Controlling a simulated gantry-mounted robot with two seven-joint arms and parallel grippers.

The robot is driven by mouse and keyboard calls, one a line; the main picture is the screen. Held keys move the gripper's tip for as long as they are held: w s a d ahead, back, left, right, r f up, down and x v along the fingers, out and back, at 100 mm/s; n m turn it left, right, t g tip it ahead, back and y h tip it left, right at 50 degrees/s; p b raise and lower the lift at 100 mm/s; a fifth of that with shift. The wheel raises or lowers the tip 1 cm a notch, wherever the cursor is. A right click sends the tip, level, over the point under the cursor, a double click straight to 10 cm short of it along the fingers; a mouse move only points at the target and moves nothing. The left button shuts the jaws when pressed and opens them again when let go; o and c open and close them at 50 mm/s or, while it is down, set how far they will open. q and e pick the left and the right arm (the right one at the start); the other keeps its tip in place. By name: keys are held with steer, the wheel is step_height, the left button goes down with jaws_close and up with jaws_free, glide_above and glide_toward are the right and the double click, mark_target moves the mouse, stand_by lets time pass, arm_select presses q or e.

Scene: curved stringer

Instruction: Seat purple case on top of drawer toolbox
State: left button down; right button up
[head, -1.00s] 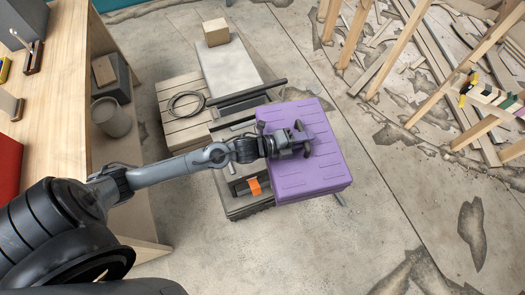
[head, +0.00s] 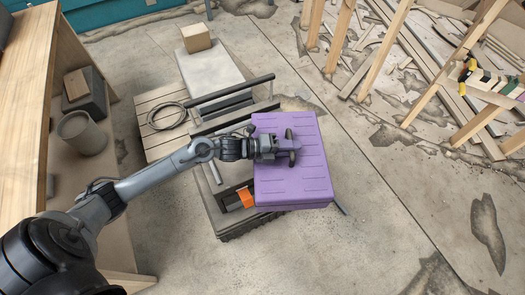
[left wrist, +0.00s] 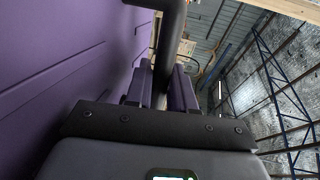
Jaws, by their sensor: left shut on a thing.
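The purple case (head: 310,180) is in the head view right of the middle, its broad ribbed face toward the camera. My left gripper (head: 287,148) is shut on the case's dark handle. In the left wrist view, the dark handle bar (left wrist: 168,50) runs between the fingers and the purple face (left wrist: 50,75) fills the left side. A dark box with an orange part (head: 246,197), which looks like the drawer toolbox (head: 222,219), lies below and left of the case. The case hides its right part. I cannot tell whether they touch. My right gripper is not in view.
A slatted crate (head: 160,137) with a coiled cable (head: 166,115) and a black-railed frame (head: 235,90) stand just behind. A wooden workbench (head: 30,110) is at the left. Wooden trestle legs (head: 362,55) stand at the right. Bare floor lies right of the case.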

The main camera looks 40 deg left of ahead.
arm_select(q)
steer(key=a+f+b, duration=0.1)
steer(key=a+f, duration=0.1)
steer(key=a, duration=0.1)
steer(key=s+a+f+b, duration=0.1)
steer(key=a+f, duration=0.1)
steer(key=a, duration=0.2)
steer(key=s+a+f+b, duration=0.1)
steer(key=a+f, duration=0.1)
steer(key=a, duration=0.2)
steer(key=shift+a+f, duration=0.2)
steer(key=shift+f, duration=0.15)
steer(key=shift+f+b, duration=0.85)
steer(key=shift+f, duration=1.3)
steer(key=c, duration=1.3)
jaws_free()
steer(key=shift+f, duration=0.2)
steer(key=o, duration=0.3)
steer(key=shift+o, duration=0.2)
steer(key=shift+r, duration=0.1)
